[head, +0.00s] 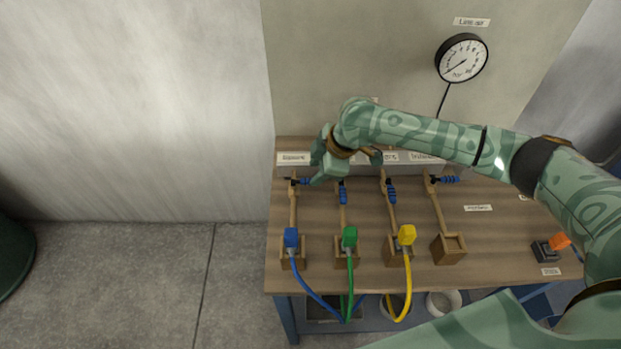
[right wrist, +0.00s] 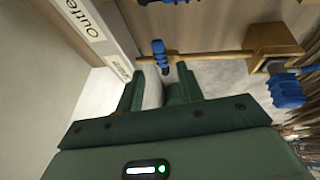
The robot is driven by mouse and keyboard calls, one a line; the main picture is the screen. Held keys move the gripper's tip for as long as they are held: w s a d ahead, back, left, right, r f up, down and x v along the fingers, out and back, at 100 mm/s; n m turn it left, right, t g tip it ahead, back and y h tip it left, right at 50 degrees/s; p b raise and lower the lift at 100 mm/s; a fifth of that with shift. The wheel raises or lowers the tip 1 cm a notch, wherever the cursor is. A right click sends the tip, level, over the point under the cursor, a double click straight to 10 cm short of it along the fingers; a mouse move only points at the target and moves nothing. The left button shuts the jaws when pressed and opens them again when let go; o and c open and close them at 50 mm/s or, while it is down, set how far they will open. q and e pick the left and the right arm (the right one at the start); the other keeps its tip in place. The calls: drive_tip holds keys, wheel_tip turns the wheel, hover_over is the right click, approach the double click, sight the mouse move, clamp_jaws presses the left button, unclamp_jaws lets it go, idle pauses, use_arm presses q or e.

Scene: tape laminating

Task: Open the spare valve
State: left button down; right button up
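A row of valves with blue handles stands on the wooden table. The leftmost valve (head: 305,181) has its handle crosswise to its pipe. My right gripper (head: 316,166) is at this leftmost valve. In the right wrist view my right gripper (right wrist: 160,80) is open, with the blue handle (right wrist: 160,55) just ahead, in line with the gap between the fingers. The second valve (head: 342,193) and third valve (head: 391,194) have handles along their pipes. The fourth valve (head: 449,180) is crosswise. My left gripper is out of view.
Blue (head: 291,238), green (head: 349,237) and yellow (head: 407,235) hose plugs sit at wooden boxes; the fourth box (head: 449,248) has no plug. A gauge (head: 461,58) hangs on the wall. An orange switch (head: 559,241) is at right.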

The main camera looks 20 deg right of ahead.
sight(309, 180)
drive_tip(key=b+x, duration=0.1)
drive_tip(key=x, duration=0.2)
drive_tip(key=shift+a+f, duration=0.15)
drive_tip(key=shift+f, duration=0.25)
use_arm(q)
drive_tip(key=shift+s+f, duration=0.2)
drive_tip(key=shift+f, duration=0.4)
